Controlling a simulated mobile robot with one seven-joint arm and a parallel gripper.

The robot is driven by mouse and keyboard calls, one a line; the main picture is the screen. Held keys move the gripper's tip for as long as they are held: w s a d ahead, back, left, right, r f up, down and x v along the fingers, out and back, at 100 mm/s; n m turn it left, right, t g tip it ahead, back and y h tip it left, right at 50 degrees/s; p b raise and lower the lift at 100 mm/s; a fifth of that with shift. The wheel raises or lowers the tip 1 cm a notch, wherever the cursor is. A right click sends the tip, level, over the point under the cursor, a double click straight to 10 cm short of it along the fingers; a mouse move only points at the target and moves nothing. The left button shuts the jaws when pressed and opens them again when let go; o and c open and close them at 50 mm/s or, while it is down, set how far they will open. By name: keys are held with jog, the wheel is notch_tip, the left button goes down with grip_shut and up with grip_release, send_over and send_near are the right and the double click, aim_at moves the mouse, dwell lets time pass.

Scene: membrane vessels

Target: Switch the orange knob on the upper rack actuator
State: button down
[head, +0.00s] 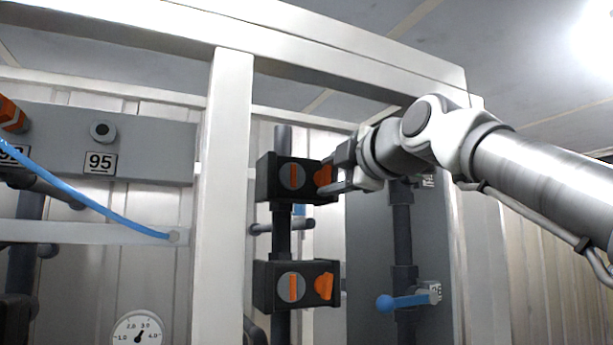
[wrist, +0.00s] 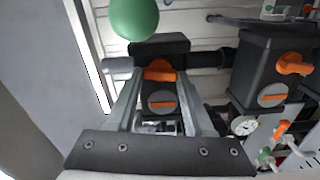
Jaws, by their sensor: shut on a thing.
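The upper rack actuator (head: 266,178) is a black box on a dark vertical pipe in the head view. It has a round grey dial with an upright orange bar and an orange knob (head: 323,176) on its right side. My gripper (head: 328,178) reaches in from the right, its fingers at the knob and partly covering it. In the wrist view the actuator (wrist: 160,47) is straight ahead. The orange knob (wrist: 160,71) sits between the two fingertips, and my gripper (wrist: 160,80) is shut on it.
A second black actuator (head: 264,285) with its own orange knob (head: 324,286) is below; it also shows at right in the wrist view (wrist: 262,70). A white post (head: 228,180) stands left. A blue lever (head: 405,301) is lower right. A green ball (wrist: 135,18) is near the fingers.

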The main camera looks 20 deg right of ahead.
dwell(0.3)
jog(key=shift+c, duration=1.4)
grip_release()
jog(key=s+b, duration=0.3)
jog(key=s, duration=1.4)
jog(key=shift+s+d, duration=0.25)
jog(key=shift+d, duration=0.05)
jog(key=w+a+f+m+g, duration=0.2)
jog(key=a+f+m, duration=0.1)
jog(key=f, duration=0.6)
jog(key=w+a+f+m+g, duration=0.2)
jog(key=a+f, duration=0.2)
jog(key=f, duration=0.5)
jog(key=w+a+f+m+g, duration=0.2)
jog(key=a+f+m+g, duration=0.1)
jog(key=f, duration=0.7)
jog(key=s+a+f+m+g, duration=0.1)
jog(key=s+f+m+g, duration=0.1)
jog(key=f, duration=1)
jog(key=s+a+f+m+g, duration=0.1)
jog(key=s+f+m+g, duration=0.2)
jog(key=f, duration=1)
jog(key=s+m, duration=0.2)
jog(key=m, duration=0.1)
jog(key=shift+a+f+m+h, duration=0.25)
jog(key=shift+a+m+h, duration=0.05)
jog(key=shift+a, duration=0.1)
